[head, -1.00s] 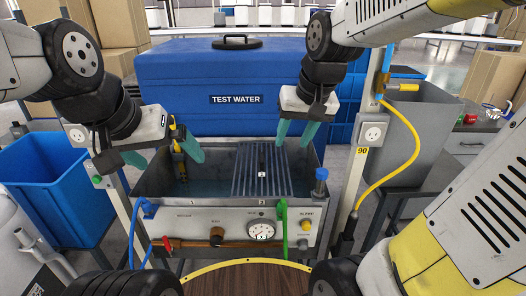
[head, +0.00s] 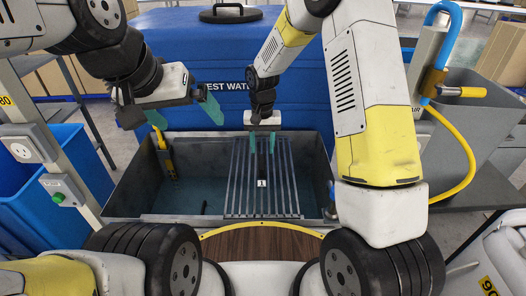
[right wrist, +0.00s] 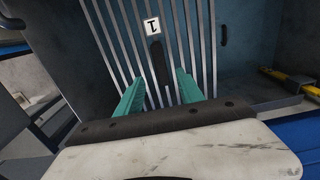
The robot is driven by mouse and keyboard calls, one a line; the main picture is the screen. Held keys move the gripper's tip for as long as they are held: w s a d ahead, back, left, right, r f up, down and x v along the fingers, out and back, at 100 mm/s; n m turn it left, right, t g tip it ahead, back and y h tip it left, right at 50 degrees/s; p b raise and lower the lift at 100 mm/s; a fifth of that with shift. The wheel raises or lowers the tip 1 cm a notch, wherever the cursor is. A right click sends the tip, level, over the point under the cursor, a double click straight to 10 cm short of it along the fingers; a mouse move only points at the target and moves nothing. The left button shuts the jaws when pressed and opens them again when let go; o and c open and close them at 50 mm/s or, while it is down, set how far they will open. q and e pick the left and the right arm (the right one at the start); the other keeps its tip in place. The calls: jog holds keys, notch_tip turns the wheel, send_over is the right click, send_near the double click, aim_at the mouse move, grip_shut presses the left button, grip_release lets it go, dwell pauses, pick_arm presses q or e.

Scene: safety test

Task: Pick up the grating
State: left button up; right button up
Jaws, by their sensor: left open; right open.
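The grating (head: 262,185) is a set of parallel grey metal bars with a white label marked 1. It spans the right-middle part of the open water tank (head: 125,195). In the right wrist view the grating (right wrist: 153,60) shows a dark slot-like piece beside its label. My right gripper (head: 262,146) is open above the far end of the grating; in the right wrist view its two green fingers (right wrist: 160,88) are spread on either side of the dark piece. I cannot tell whether they touch the bars. My left gripper (head: 175,113) is open and empty above the tank's left rear.
A large blue test-water container (head: 190,60) stands right behind the tank. A yellow-and-black tool (head: 163,155) is at the tank's left rear. A yellow hose (head: 464,150) hangs at the right. A blue bin (head: 75,160) stands at the left.

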aim_at(261, 161)
jog(key=f, duration=0.6)
jog(key=shift+s+a+f, duration=0.1)
jog(key=shift+s+f, duration=0.15)
jog(key=shift+s, duration=0.1)
grip_shut()
jog(key=shift+r, duration=0.1)
dwell(1.0)
